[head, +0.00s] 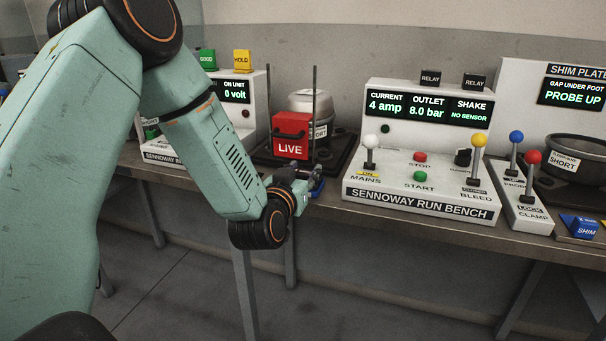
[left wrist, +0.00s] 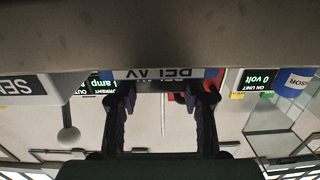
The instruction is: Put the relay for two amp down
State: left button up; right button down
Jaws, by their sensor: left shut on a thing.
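My left gripper (head: 306,178) is low in front of the red LIVE box (head: 291,136), at the bench's front edge. It is shut on a relay, whose upside-down label (left wrist: 160,73) shows between the fingers (left wrist: 163,100) in the left wrist view. In the head view the arm and fingers largely hide the held relay. Two dark relay blocks (head: 430,78) (head: 474,81) stand on top of the run bench panel (head: 418,196). Its display (head: 430,106) reads 4 amp, 8.0 bar and shake no sensor. My right gripper is not in view.
The run bench has a white-knobbed mains lever (head: 369,142), a red stop button (head: 420,157), a green start button (head: 419,175) and a yellow-knobbed bleed lever (head: 479,141). Blue and red levers (head: 516,137) (head: 533,157) stand to its right. A pale compressor (head: 312,105) sits behind the LIVE box.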

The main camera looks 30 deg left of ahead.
pick_arm(q)
jog(key=shift+s, duration=0.1)
jog(key=o, duration=0.7)
jog(key=shift+f, duration=0.1)
jog(key=shift+o, duration=1.4)
jog(key=shift+w+d+f, duration=0.1)
jog(key=shift+w, duration=0.1)
jog(key=shift+o, duration=0.8)
jog(key=shift+s, duration=0.15)
jog(key=shift+r, duration=0.2)
